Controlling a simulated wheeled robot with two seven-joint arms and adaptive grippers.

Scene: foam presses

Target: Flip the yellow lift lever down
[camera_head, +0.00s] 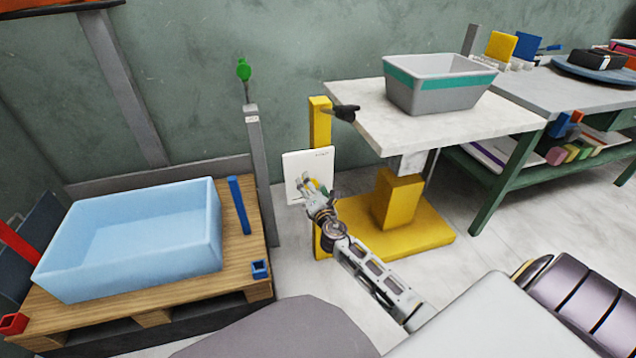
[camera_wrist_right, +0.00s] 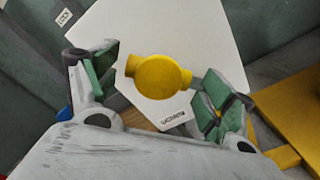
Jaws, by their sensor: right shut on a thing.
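The yellow lift lever (camera_wrist_right: 160,76) shows in the right wrist view as a round yellow knob in front of a white panel (camera_wrist_right: 215,50). The same panel (camera_head: 308,160) stands beside the yellow lift post (camera_head: 320,125) in the head view. My right gripper (camera_head: 313,186) reaches in from the lower right and is at the lever. In the wrist view my right gripper (camera_wrist_right: 157,82) has one green-padded finger on each side of the knob and is shut on it. The lever's arm is hidden behind the knob, so its angle is unclear. My left gripper is not in view.
The lift's white top (camera_head: 440,125) carries a grey bin (camera_head: 440,97) with a teal band. A black handle (camera_head: 346,113) sticks out by the post. A blue crate (camera_head: 130,265) stands on a wooden pallet (camera_head: 238,275) at left, beside a grey post (camera_head: 261,170).

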